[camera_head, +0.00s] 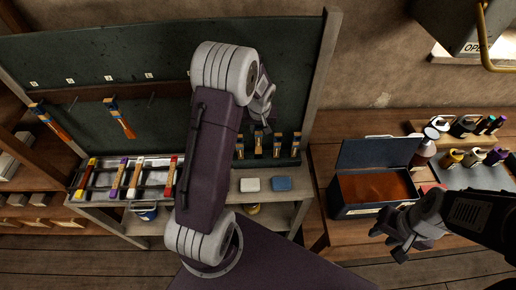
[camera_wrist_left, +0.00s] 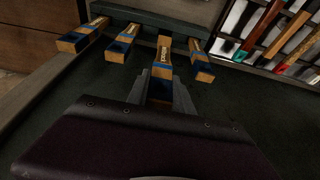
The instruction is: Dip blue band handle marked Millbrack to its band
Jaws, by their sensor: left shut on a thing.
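Several wooden handles with blue bands stand in a row in a rack at the foot of the green board. My left gripper (camera_head: 264,122) reaches down to them and is shut on one blue band handle (camera_wrist_left: 164,55), second from the left in the head view (camera_head: 258,142). It still stands in the row. Its dark lettering is too small to read. Neighbouring handles (camera_wrist_left: 122,43) stand apart on both sides. An open dark box (camera_head: 352,211) with brown-orange contents (camera_head: 375,187) stands on the right bench. My right gripper (camera_head: 388,246) is open and empty at the box's front right.
A tray (camera_head: 108,193) of colour-banded handles lies left of my arm. Two more handles (camera_head: 119,117) hang on the board.

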